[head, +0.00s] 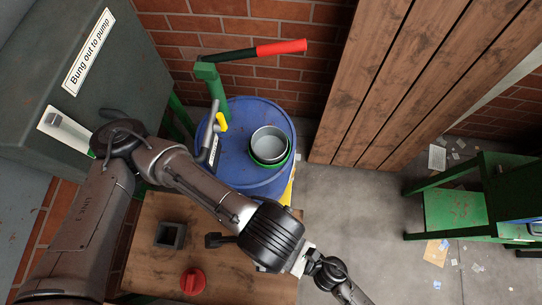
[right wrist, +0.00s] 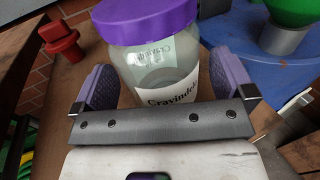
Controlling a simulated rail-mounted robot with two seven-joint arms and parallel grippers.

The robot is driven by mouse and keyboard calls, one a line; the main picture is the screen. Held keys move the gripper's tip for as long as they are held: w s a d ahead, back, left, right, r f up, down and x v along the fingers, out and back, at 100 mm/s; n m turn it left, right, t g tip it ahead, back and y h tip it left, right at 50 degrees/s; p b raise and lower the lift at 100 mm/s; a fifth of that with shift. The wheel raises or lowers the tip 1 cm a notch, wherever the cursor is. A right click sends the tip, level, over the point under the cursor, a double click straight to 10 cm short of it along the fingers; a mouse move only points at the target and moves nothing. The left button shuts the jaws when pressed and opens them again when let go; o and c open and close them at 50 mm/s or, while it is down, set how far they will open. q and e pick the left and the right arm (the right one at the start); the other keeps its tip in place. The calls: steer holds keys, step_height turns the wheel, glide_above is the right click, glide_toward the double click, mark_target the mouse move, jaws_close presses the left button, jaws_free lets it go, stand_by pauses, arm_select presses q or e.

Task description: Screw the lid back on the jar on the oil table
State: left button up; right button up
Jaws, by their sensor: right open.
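In the right wrist view a clear glass jar (right wrist: 158,66) with a white label stands upright. A purple lid (right wrist: 145,18) sits over its mouth; whether it is screwed tight cannot be told. My right gripper (right wrist: 160,64) is open, with one grey-purple finger pad on each side of the jar. Whether the pads touch the glass is unclear. The wooden oil table (head: 145,230) shows at the lower left of the head view, partly behind my left arm; the jar is not visible there. My left arm crosses that view and its gripper is not visible.
Behind stand a blue drum (head: 230,170) with a metal pot (head: 269,144) and a red-handled lever (head: 280,47). A green bench (head: 455,208) stands right; floor between is open.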

steer(key=b+v, duration=0.1)
steer(key=v, duration=1.1)
